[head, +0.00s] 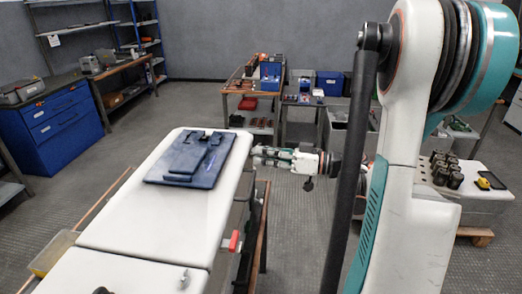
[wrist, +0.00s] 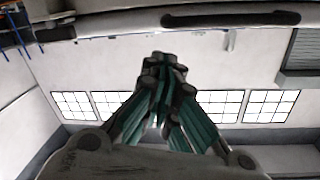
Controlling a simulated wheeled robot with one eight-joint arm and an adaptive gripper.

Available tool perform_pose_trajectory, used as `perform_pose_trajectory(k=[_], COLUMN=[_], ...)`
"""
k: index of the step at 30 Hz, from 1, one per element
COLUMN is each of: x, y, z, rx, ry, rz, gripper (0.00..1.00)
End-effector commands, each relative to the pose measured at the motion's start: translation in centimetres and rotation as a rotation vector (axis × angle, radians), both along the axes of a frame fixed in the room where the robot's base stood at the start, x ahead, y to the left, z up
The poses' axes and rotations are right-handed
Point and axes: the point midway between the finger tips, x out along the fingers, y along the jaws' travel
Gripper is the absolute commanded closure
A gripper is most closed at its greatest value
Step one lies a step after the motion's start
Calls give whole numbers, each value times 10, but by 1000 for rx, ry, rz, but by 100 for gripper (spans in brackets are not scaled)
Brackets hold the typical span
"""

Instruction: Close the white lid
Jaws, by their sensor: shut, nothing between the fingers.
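The white lid (head: 160,210) is the long pale panel on top of the unit at centre left in the head view. A dark blue plate with a raised block (head: 205,172) lies on its far part. The lid looks nearly flat; whether a gap remains under it is unclear. My gripper (head: 254,156) is beside the lid's far right edge, pointing left. Its fingertips are close to that edge; contact cannot be made out. In the wrist view my gripper's teal fingers (wrist: 164,66) come together at the tips, with nothing between them.
A red handle (head: 234,241) is on the unit's right side. Another white panel (head: 115,274) lies at the near end, beside a yellowish tray (head: 53,252). A workbench with bins (head: 255,92) stands behind. A blue cabinet (head: 55,122) is at the left. Open floor (head: 290,215) lies right of the unit.

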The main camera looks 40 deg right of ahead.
Motion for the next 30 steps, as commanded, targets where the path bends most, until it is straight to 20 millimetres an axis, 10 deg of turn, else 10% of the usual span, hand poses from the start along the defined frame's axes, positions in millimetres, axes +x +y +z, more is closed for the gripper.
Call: perform_pose_trajectory(k=[12,30], x=[-2,-1], y=[-1,0], z=[-45,-44], rx=[-4,-3], ry=[4,1], rz=[2,5], gripper=[100,100])
